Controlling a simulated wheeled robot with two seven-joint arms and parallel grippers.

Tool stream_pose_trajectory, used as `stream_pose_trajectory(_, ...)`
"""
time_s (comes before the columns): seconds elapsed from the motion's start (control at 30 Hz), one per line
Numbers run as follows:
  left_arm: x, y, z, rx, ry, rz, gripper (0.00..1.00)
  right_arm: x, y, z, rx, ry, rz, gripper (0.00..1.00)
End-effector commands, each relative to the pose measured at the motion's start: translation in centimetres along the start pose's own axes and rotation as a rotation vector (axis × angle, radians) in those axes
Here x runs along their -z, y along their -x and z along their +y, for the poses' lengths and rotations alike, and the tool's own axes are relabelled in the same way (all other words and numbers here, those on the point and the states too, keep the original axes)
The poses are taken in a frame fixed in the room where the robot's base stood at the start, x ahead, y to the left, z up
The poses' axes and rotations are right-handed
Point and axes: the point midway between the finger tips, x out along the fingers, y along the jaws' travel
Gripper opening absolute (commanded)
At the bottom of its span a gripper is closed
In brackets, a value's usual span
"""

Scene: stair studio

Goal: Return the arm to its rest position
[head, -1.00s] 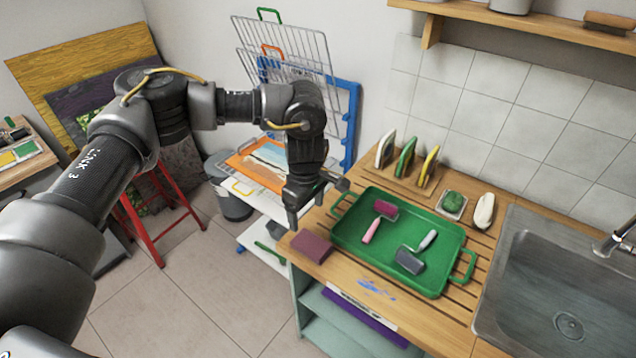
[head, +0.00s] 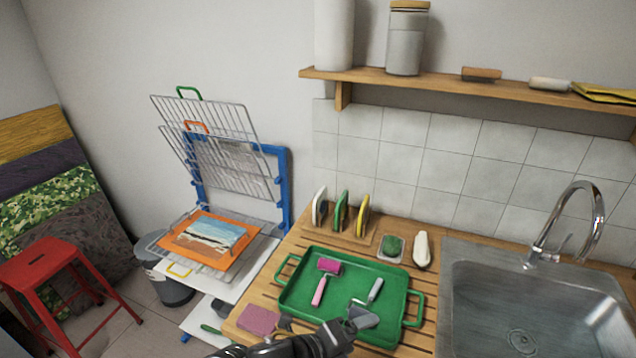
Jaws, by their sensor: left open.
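My left arm shows only as a dark piece along the bottom edge, and its left gripper (head: 335,338) is low in the view, in front of the green tray (head: 296,309). Nothing shows held in it. Most of the arm is below the picture, and the fingertips are hard to make out. My right gripper is not in view.
The tray on the slatted wooden counter holds a pink roller (head: 328,266) and a grey roller (head: 362,317). A mauve block (head: 258,320) lies left of it. A sink (head: 535,306) is at right, a drying rack (head: 210,130) and red stool (head: 42,264) at left.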

Motion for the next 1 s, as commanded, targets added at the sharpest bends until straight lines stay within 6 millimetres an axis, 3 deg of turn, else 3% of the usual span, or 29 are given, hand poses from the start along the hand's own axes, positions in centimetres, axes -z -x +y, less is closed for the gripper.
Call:
stream_pose_trajectory(0.03, -0.8, 1.4, 1.9, -0.025, 0.232, -0.074, 0.8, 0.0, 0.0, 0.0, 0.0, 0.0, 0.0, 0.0)
stream_pose_trajectory(0.17, -3.3, 6.2, 8.4, -0.103, 0.832, -0.307, 0.8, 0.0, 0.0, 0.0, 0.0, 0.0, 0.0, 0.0)
stream_pose_trajectory(0.2, -3.6, 8.0, 10.8, -0.129, 1.008, -0.386, 0.8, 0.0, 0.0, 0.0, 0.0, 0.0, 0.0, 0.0)
stream_pose_trajectory(0.3, -3.5, 12.4, 16.1, -0.181, 1.358, -0.562, 0.8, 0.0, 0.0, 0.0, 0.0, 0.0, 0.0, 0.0)
stream_pose_trajectory(0.4, -2.6, 15.9, 19.9, -0.22, 1.585, -0.698, 0.8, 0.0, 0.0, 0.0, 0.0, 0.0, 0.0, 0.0)
stream_pose_trajectory(0.6, -0.6, 21.7, 24.8, -0.259, 1.899, -0.926, 0.8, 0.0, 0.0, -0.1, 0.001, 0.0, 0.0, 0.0)
stream_pose_trajectory(0.83, 2.3, 27.6, 28.6, -0.279, 2.164, -1.171, 0.8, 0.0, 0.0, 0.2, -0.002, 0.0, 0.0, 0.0)
stream_pose_trajectory(1.0, 1.9, 23.9, 33.3, -0.306, 2.155, -1.166, 0.8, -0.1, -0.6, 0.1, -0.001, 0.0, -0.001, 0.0)
